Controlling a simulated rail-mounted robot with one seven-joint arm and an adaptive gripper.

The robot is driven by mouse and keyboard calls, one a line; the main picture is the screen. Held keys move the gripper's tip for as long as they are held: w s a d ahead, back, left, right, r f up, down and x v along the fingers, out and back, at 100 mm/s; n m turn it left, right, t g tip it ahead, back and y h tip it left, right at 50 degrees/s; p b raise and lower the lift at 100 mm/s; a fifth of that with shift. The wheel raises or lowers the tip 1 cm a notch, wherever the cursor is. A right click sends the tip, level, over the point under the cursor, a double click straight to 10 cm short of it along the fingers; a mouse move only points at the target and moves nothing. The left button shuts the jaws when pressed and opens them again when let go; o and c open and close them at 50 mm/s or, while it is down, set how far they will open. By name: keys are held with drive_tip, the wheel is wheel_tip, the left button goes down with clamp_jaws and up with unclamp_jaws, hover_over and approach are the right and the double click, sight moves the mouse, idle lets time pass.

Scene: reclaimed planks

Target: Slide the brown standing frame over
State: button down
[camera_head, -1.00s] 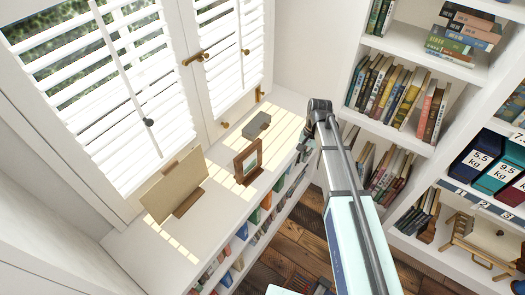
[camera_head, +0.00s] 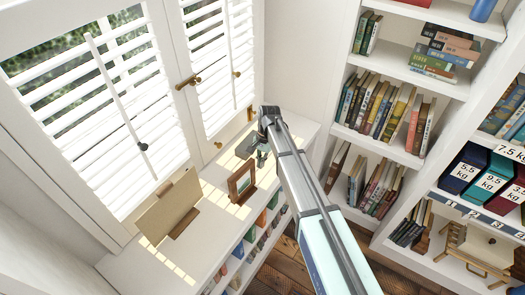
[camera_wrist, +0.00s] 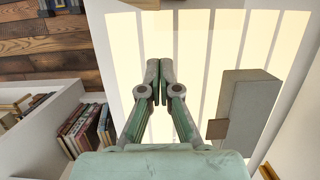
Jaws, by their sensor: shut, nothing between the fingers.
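The brown standing frame (camera_head: 241,183) stands upright on the white window ledge (camera_head: 215,236), with a small picture inside its border. My gripper (camera_head: 261,158) is above the ledge, just behind and to the right of the frame in the head view, apart from it as far as I can tell. In the wrist view my gripper (camera_wrist: 160,70) has its two green fingers together with nothing between them, over the sunlit ledge. A grey block-like object (camera_wrist: 250,110) lies to the right of the fingers there. The brown frame cannot be made out in the wrist view.
A tan board on a brown stand (camera_head: 168,208) stands further left on the ledge. Shuttered windows (camera_head: 90,110) line the back. A bookcase (camera_head: 400,145) rises at the right. Books fill shelves under the ledge, and the wooden floor (camera_head: 285,262) lies below its front edge.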

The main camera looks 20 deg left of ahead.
drive_tip(key=shift+s+a+f+p, duration=0.15)
drive_tip(key=shift+s+a+p, duration=0.1)
drive_tip(key=shift+s, duration=0.4)
drive_tip(key=shift+s+a+f+p, duration=0.1)
drive_tip(key=shift+s+p, duration=0.15)
drive_tip(key=shift+s, duration=0.45)
drive_tip(key=shift+s+a+f+p, duration=0.15)
drive_tip(key=shift+s+a+p, duration=0.1)
drive_tip(key=shift+s, duration=0.4)
drive_tip(key=shift+s, duration=0.1)
